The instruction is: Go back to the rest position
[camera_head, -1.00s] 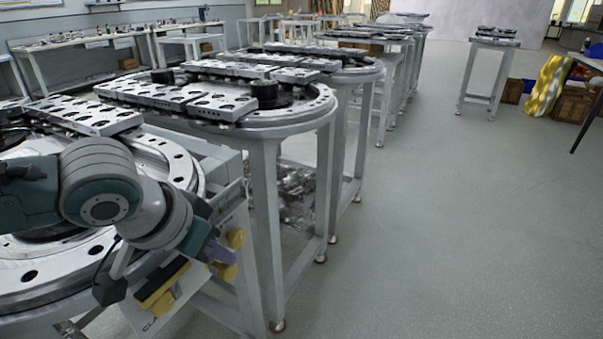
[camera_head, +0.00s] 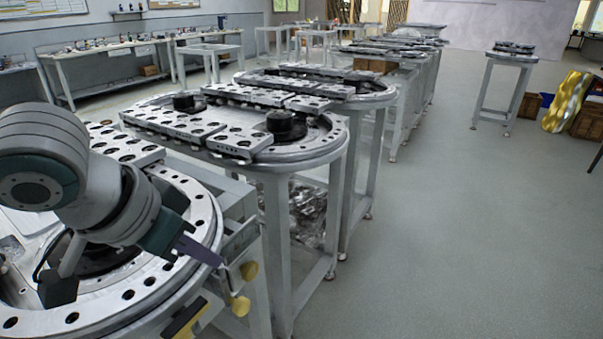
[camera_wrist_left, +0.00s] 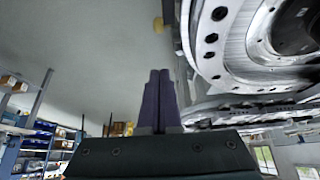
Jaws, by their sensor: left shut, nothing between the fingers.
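My left arm enters the head view from the left, over the nearest round ring-track table (camera_head: 190,200). The ring table's rim (camera_wrist_left: 215,50) is upper right there, apart from the fingertips. The right gripper is not in view.
More ring tables stand in a row behind, with perforated metal plates and black round parts (camera_head: 286,124) on top. A small table (camera_head: 510,56) stands at the back right. Workbenches (camera_head: 110,55) line the left wall. The grey floor (camera_head: 470,230) on the right is clear.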

